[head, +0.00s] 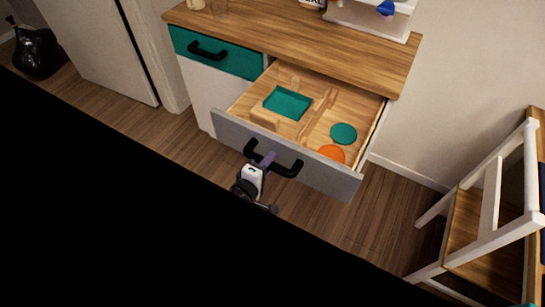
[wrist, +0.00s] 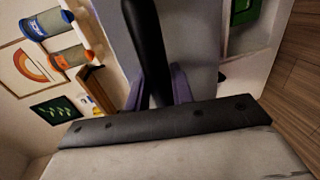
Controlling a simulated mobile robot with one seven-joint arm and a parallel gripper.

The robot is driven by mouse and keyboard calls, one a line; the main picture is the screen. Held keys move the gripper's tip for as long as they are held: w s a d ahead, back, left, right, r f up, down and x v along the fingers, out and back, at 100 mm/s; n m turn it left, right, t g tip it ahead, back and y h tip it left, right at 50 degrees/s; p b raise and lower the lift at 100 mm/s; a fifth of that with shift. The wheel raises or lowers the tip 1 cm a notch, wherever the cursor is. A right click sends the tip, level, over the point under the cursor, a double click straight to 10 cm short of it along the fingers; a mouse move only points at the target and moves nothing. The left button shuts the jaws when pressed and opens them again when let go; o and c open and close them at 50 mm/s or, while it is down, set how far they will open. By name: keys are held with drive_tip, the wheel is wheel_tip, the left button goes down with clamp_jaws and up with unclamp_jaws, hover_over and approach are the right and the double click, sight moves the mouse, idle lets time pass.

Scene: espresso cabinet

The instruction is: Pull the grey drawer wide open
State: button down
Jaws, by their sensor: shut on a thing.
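The grey drawer (head: 325,183) is pulled well out of the wooden-topped cabinet in the head view, and its inside shows. Its black handle (head: 287,171) runs along the front. My gripper (head: 265,160) is at the left half of this handle, with its purple fingers shut on it. In the wrist view the black handle (wrist: 147,40) stands between the two purple fingers (wrist: 160,88), with the grey drawer front (wrist: 190,40) behind it. In the drawer lie a teal tray (head: 288,103), a teal disc (head: 343,133) and an orange disc (head: 331,153), among wooden dividers.
A closed teal drawer (head: 233,61) with a black handle is left of the grey one. A white-and-wood chair (head: 485,215) stands at the right. Wooden floor (head: 375,215) is clear between drawer and chair. A black vase (head: 36,52) stands far left.

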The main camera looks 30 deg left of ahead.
drive_tip(key=shift+s+f, duration=0.1)
drive_tip(key=shift+s, duration=0.45)
drive_tip(key=c, duration=1.3)
unclamp_jaws()
drive_tip(key=shift+s, duration=0.1)
drive_tip(key=shift+o, duration=0.2)
drive_tip(key=shift+s, duration=0.1)
